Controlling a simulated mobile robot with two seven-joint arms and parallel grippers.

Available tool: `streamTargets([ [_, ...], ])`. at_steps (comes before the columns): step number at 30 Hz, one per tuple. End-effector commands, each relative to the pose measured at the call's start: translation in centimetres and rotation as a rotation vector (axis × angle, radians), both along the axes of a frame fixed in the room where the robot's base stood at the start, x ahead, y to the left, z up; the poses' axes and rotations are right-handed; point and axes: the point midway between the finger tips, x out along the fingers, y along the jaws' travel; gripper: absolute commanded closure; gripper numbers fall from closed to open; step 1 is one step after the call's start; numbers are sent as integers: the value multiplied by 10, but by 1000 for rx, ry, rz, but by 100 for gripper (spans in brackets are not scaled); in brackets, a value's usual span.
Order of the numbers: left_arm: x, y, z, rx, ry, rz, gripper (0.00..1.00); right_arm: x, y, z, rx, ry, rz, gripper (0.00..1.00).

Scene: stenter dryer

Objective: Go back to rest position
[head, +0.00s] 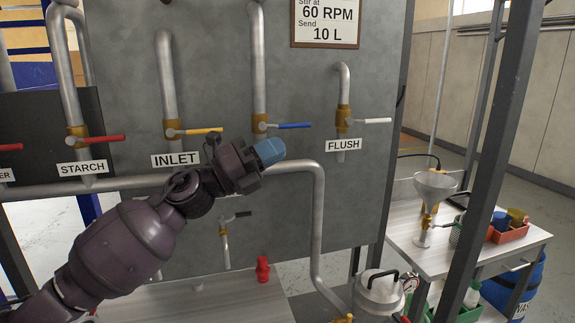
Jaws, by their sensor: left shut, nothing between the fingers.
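My left gripper (270,151) shows in the head view, its blue fingertips closed and empty. My purple left arm reaches in from the lower left. The fingertips are in front of the grey panel (300,225), just below the blue valve handle (294,126), and appear apart from it. The label below that valve is hidden by my gripper. The yellow handle (200,131) of the INLET valve is to the left of the gripper, and the white handle (376,121) of the FLUSH valve is to its right. My right gripper is out of view.
A red handle (103,139) marks the STARCH valve. A grey pipe (318,220) bends down to a metal lidded pot (379,294). A side table (432,256) with a funnel (435,187) and red tray (508,231) stands right, behind a dark post. A red object (263,270) stands below the panel.

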Motion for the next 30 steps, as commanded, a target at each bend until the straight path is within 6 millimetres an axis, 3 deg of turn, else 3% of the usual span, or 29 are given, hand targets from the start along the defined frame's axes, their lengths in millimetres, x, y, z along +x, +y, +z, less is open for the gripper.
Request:
streamTargets([
  [8,-5,56,-66,-407,384,200,100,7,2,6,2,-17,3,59],
  [17,-30,133,-165,-784,828,487,100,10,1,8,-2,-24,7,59],
  [23,-72,181,-242,-997,1133,707,100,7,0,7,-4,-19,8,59],
  [30,-156,224,-329,-1209,1497,993,100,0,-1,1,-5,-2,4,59],
])
